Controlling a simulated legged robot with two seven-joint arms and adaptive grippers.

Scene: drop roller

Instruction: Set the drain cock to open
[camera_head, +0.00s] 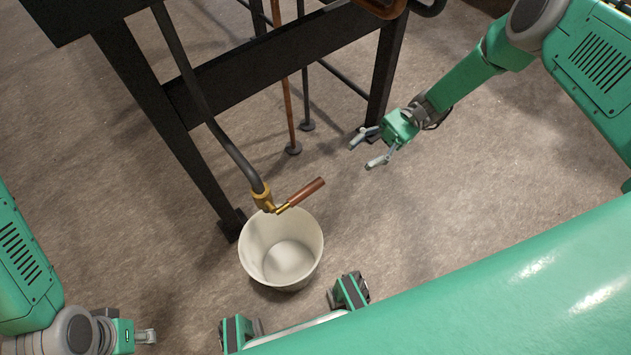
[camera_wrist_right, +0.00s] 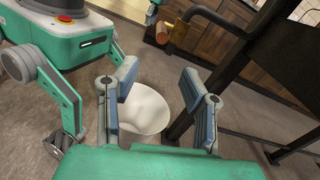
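The drain cock (camera_head: 264,197) is a brass fitting at the end of a dark pipe. Its red-brown handle (camera_head: 303,193) sticks out to the right and slightly up in the head view, at an angle to the pipe. In the right wrist view the handle (camera_wrist_right: 162,33) and brass body (camera_wrist_right: 179,36) show at the top. My right gripper (camera_head: 360,155) is open and empty, apart from the handle, to its upper right in the head view. My left gripper (camera_head: 146,337) is at the lower left, far from the cock; its fingers show too little to tell their opening.
A white bucket (camera_head: 254,257) stands on the floor below the cock. The dark metal frame (camera_head: 165,135) with its legs stands behind and left of it. Thin upright rods (camera_head: 289,105) stand behind. Floor between my right gripper and the bucket is clear.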

